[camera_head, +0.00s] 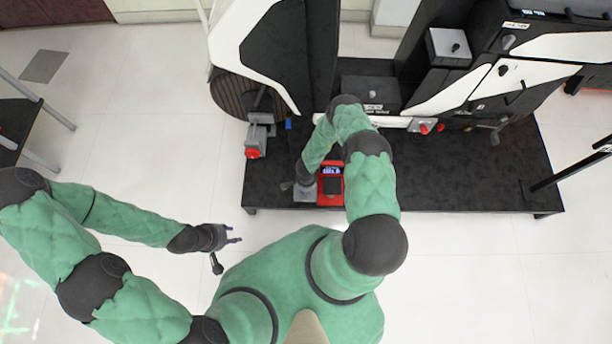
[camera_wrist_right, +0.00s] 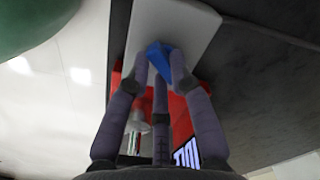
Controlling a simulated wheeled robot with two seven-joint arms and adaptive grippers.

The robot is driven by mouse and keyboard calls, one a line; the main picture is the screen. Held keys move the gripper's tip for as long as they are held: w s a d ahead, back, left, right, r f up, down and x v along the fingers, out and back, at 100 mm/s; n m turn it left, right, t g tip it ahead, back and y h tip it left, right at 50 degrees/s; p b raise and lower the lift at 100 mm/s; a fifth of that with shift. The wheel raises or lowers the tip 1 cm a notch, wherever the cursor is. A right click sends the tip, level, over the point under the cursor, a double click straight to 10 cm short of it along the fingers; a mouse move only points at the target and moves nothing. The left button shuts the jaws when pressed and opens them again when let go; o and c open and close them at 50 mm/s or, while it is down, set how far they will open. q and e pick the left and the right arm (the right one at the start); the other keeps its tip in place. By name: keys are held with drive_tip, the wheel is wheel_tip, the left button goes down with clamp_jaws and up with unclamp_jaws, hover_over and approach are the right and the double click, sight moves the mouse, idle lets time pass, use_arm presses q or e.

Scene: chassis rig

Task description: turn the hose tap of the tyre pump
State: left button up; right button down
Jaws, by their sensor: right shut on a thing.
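The tyre pump (camera_head: 331,190) is a red box with a small lit display and a dark top, on the black platform below the rig. Its hose tap (camera_wrist_right: 157,52) is blue and sits over a light grey plate (camera_wrist_right: 190,28) in the right wrist view. My right gripper (camera_wrist_right: 160,64) is shut on the tap, its fingers around the blue handle. In the head view the right gripper (camera_head: 304,182) is above the grey plate beside the pump, and the tap is hidden there. My left gripper (camera_head: 224,240) is open and empty, over the floor left of the platform.
The black platform (camera_head: 450,175) carries the rig, with bare room right of the pump. A grey clamp-like fitting with a red knob (camera_head: 253,153) stands at the platform's left. Black and white panels rise behind. The floor (camera_head: 150,130) at left is clear.

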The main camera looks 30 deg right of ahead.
idle(0.3)
drive_tip(key=c, duration=1.1)
unclamp_jaws()
wheel_tip(320, 180, up, 12)
drive_tip(key=s+a+r+n+y+p, duration=0.1)
drive_tip(key=s+a+r+n+p, duration=0.1)
drive_tip(key=r, duration=0.5)
drive_tip(key=s+a+r+n+y+p, duration=0.1)
drive_tip(key=s+a+r+n+p, duration=0.2)
drive_tip(key=s+a+r+n, duration=0.2)
drive_tip(key=s+a+r+n+y+p, duration=0.2)
drive_tip(key=a+r+n, duration=0.3)
drive_tip(key=r, duration=0.6)
drive_tip(key=s+a, duration=0.1)
drive_tip(key=a, duration=0.1)
drive_tip(key=shift+s+a+r, duration=0.25)
drive_tip(key=shift+s+a, duration=0.15)
